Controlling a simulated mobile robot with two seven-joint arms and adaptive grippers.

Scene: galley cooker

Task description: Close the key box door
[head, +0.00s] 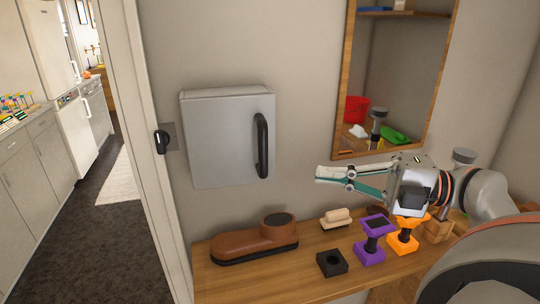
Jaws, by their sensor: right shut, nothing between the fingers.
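The key box (218,140) is a light grey box on the wall, left of centre. Its door faces me with a black vertical handle (262,146) near the right edge. The door lies flat across the box front and looks closed; no gap shows. My right gripper (320,175) reaches in from the right, to the right of the handle and apart from it. Its fingers are together, pointing left, with nothing between them. My left gripper is not in view.
A wooden shelf (215,284) below holds a brown shoe-like object (258,240), a brush (336,219), a black block (332,263) and purple (372,240) and orange (403,234) stands. A wood-framed mirror or opening (351,75) is at right. A black switch (161,141) is left of the box.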

